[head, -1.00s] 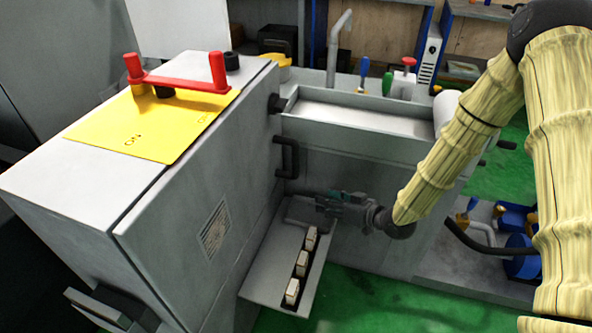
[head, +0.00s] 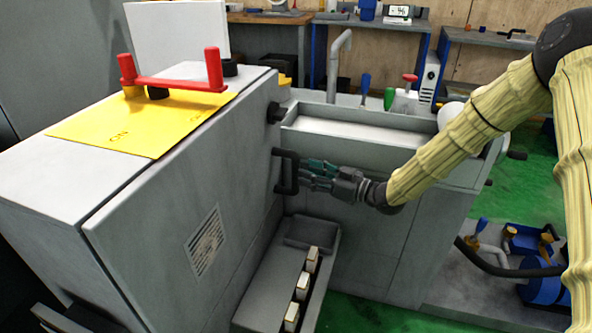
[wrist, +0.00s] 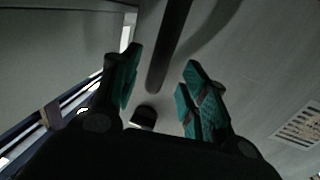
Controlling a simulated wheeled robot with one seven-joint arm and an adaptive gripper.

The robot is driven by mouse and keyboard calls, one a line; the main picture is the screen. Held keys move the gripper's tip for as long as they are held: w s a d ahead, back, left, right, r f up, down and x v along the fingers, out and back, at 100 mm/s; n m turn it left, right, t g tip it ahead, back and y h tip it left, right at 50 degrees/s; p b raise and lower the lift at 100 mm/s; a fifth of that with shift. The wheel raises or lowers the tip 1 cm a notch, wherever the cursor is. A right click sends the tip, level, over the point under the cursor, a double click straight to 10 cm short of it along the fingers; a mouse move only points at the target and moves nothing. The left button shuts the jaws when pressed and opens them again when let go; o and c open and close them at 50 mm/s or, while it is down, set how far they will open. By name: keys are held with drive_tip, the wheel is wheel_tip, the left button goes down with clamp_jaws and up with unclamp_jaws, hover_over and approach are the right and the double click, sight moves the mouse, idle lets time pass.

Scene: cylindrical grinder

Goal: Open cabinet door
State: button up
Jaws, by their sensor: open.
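The grey cabinet door (head: 165,215) is the large side panel of the cabinet and looks shut. Its black bar handle (head: 278,174) stands upright near the door's right edge. My gripper (head: 312,170) is at the handle's height, just right of it, with its fingers pointing at it. In the wrist view the dark handle bar (wrist: 168,50) shows between the two teal fingertips of my gripper (wrist: 162,80), which are apart. I cannot tell whether either finger touches the bar.
A grey tray with several pale blocks (head: 302,287) juts out below the handle. A grey trough (head: 360,140) lies behind my gripper. A red handle (head: 180,84) on a yellow plate (head: 130,130) tops the cabinet.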

sight(296, 168)
drive_tip(key=shift+x, duration=2.7)
clamp_jaws()
